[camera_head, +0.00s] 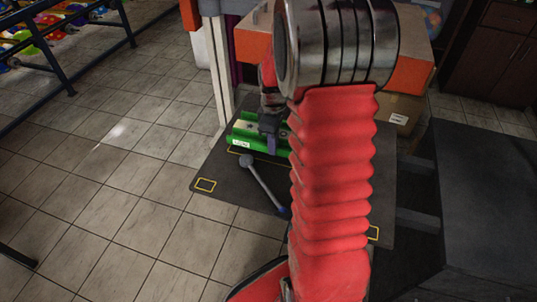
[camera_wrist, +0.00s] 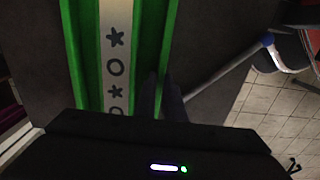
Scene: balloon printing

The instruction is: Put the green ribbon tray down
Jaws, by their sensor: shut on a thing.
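The green ribbon tray (camera_head: 242,134) is in the head view, left of my arm, with a white label on its near side. In the wrist view the tray (camera_wrist: 85,50) runs up the frame as two green walls with a white ribbon (camera_wrist: 116,60) between them, printed with dark stars and circles. My gripper (camera_head: 271,137) is shut on the tray's right part; its dark fingers also show in the wrist view (camera_wrist: 158,97) at the right green wall. The tray is over or on the dark board (camera_head: 222,168); I cannot tell whether it touches. My arm hides its right end.
A grey lever (camera_head: 263,184) crosses the board just in front of the tray. Yellow outlined rectangles (camera_head: 205,185) mark the board. A cardboard box (camera_head: 398,118) stands behind at right. Tiled floor at left is clear; a rack (camera_head: 62,50) stands far left.

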